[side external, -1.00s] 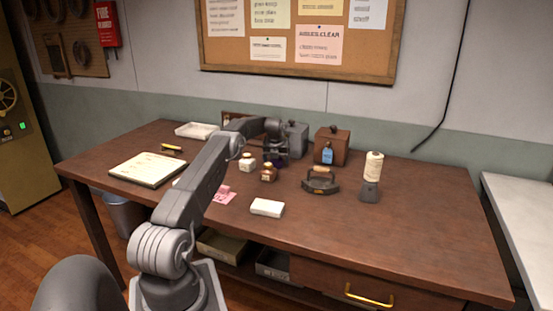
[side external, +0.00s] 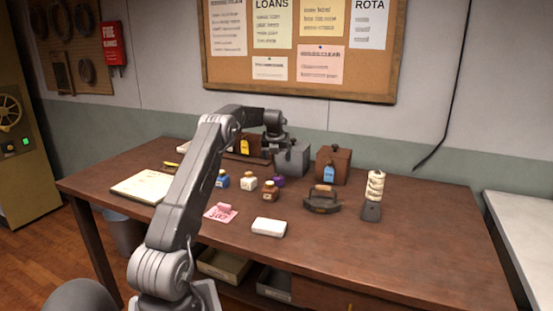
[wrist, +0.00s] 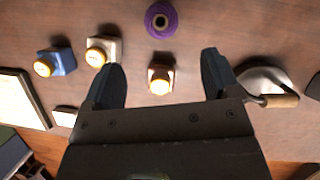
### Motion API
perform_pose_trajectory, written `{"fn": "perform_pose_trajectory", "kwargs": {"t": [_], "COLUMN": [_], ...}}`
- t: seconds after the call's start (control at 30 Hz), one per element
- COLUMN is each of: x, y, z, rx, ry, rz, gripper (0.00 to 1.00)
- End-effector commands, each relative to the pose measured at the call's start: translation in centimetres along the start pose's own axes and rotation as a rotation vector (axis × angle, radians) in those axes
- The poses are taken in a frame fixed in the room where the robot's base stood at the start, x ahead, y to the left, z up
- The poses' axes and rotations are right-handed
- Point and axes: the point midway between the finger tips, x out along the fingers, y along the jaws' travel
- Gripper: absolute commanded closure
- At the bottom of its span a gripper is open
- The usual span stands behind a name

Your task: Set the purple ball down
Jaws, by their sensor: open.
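The purple ball (side external: 278,181) rests on the brown table, behind the brown bottle and right of the white one. In the wrist view the purple ball (wrist: 161,20) is near the top edge, with a dark hole in its upper face. It lies beyond my fingertips and touches neither finger. My gripper (wrist: 160,72) is open and empty, with its two dark fingers wide apart. In the side view my gripper (side external: 274,147) is raised above the table, over the area behind the ball; its fingertips are hard to make out there.
A brown bottle (wrist: 160,80), white bottle (wrist: 103,50) and blue bottle (wrist: 56,61) stand near the ball. An iron (side external: 321,199) is to the right. A grey box (side external: 293,159) and brown box (side external: 333,164) stand behind.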

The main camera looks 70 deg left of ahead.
Motion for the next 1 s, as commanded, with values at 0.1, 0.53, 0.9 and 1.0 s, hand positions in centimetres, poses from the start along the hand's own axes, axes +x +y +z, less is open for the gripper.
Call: {"fn": "perform_pose_trajectory", "kwargs": {"t": [0.1,0.53,0.9,1.0], "x": [-2.0,-21.6,-32.2,-33.0], "y": [-1.5,-15.6,-15.2,-13.4], "z": [-0.4,-15.1,-35.8,-41.0], "rx": [-0.044,-0.808,-1.554,-1.743], "ry": [-0.004,0.061,0.290,0.369], "rz": [-0.012,-0.169,-0.223,-0.205], "gripper": [0.18,0.18,0.18,0.18]}}
